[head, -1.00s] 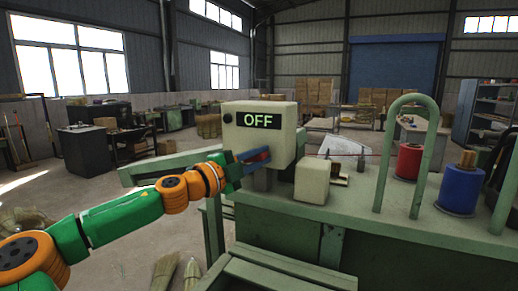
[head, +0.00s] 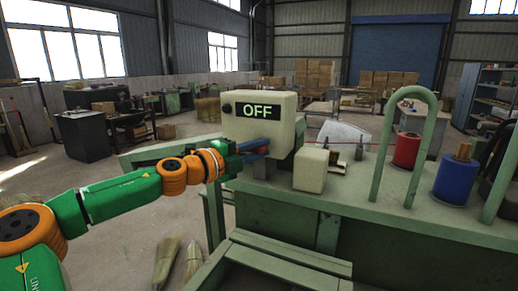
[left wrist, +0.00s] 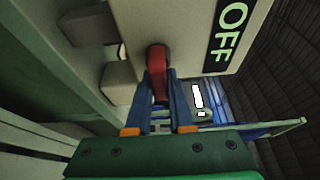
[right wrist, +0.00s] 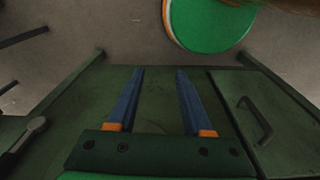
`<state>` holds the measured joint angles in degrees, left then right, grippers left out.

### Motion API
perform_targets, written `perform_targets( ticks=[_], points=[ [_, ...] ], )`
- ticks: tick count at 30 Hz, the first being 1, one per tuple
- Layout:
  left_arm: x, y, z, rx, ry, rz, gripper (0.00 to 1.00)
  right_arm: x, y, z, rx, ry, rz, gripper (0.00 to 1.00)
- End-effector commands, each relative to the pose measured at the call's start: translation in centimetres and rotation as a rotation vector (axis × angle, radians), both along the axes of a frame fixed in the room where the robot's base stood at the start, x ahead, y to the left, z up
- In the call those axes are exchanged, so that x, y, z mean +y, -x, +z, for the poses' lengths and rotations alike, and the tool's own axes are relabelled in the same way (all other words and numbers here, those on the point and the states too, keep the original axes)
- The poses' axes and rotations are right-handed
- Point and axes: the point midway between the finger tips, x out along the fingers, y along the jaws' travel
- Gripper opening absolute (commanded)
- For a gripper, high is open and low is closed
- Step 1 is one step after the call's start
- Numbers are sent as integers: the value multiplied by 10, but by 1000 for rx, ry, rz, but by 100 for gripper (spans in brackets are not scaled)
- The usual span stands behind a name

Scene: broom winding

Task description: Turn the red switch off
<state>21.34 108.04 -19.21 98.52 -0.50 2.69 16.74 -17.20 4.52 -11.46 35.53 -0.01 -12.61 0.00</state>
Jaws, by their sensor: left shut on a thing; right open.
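The red switch (left wrist: 157,62) is a short red lever on the side of the cream control box (head: 286,118). The box's display (head: 259,112) reads OFF in green letters. My left gripper (left wrist: 160,78) is shut on the red switch, with one blue finger on each side of it. In the head view the left gripper (head: 262,146) reaches the lower front of the box from the left and mostly hides the switch. My right gripper (right wrist: 158,72) is open and empty in the right wrist view, in front of a dark green panel. It is not in the head view.
The box stands on a green workbench (head: 345,198). A smaller cream block (head: 311,170), a red spool (head: 406,150), a blue spool (head: 458,186) and a green hoop frame (head: 430,115) are to the right. Broom heads (head: 166,262) are on the floor below my left arm.

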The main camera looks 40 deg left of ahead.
Motion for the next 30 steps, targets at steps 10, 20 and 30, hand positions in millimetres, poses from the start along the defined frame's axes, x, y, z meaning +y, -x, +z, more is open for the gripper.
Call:
perform_targets(
  ticks=[10, 20, 30],
  points=[
    [0, 0, -1, 2, -1, -1, 50, 0, 0, 0, 0, 0, 0, 50],
    [0, 14, -6, -3, -8, -2, 50, 0, 0, -23, 0, 1, 0, 50],
    [6, 67, -4, 0, -4, 1, 50, -1, 0, -63, 0, 1, 0, 50]
  ],
)
